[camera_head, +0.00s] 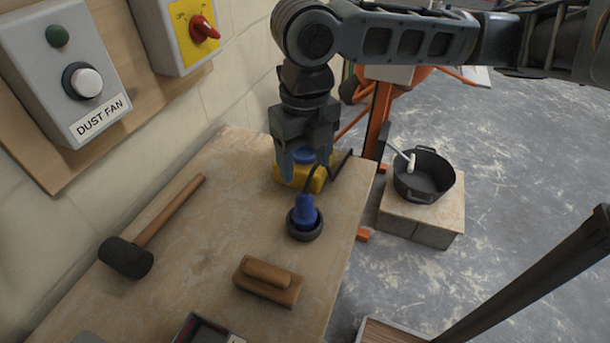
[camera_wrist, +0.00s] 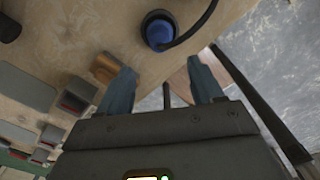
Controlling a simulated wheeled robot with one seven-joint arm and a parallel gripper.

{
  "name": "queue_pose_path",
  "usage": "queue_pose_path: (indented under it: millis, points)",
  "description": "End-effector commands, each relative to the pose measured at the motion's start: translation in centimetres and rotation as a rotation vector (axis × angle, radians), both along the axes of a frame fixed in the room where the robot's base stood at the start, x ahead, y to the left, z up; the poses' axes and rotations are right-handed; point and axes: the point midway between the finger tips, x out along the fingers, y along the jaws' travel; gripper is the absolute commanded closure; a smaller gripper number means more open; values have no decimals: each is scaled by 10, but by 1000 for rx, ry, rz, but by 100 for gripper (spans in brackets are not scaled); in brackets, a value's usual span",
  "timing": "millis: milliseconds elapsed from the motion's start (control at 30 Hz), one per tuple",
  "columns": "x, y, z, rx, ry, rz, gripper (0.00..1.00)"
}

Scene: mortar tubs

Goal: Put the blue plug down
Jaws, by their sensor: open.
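The blue plug (camera_head: 305,211) stands upright in a round dark holder (camera_head: 305,229) on the workbench, with a black cord running from it toward the yellow box. In the wrist view the blue plug (camera_wrist: 159,34) and its dark ring (camera_wrist: 146,20) lie beyond my fingertips. My gripper (camera_head: 304,172) is open, its two fingers apart, by the yellow box (camera_head: 288,178) with a blue part on top, farther back on the bench than the plug. The open fingers also show in the wrist view (camera_wrist: 162,68), apart from the plug. The fingers partly hide the yellow box.
A mallet (camera_head: 150,232) lies at the left of the bench and a wooden float (camera_head: 268,281) nearer the front. A black tub (camera_head: 424,176) stands on a block to the right. The wall carries a dust fan switch box (camera_head: 66,70). Bare bench lies between the mallet and plug.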

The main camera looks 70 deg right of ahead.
Motion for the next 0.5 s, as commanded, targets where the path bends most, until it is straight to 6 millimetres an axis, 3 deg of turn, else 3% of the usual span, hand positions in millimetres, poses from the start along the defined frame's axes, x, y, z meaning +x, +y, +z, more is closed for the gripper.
queue_pose_path:
  millis: [233,333,433,500]
  points:
    - [0,0,10,1,-1,1,34]
    - [8,9,11,23,-29,-2,34]
    - [34,39,16,96,-118,-18,34]
    - [61,71,25,187,-213,-43,34]
